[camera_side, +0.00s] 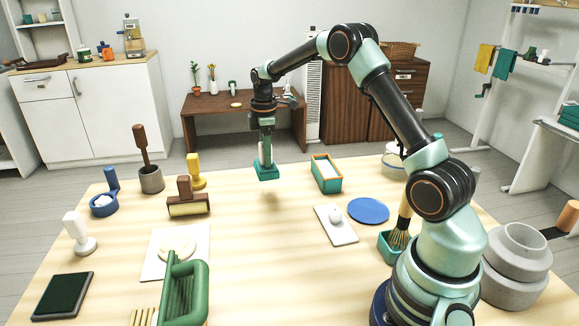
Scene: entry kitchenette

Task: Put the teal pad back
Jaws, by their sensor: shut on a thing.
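My gripper (264,150) points down above the far middle of the wooden table and is shut on the teal pad (266,173). The pad is a small teal block below the fingers. It looks to be just above the tabletop, with a faint shadow below it. The fingers partly hide its upper part.
A teal box with an orange rim (326,178) stands right of the pad. A yellow stamp (196,172) and a brown roller (187,199) stand left. A blue disc (368,211) and a white board (336,229) lie nearer. The table's middle is clear.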

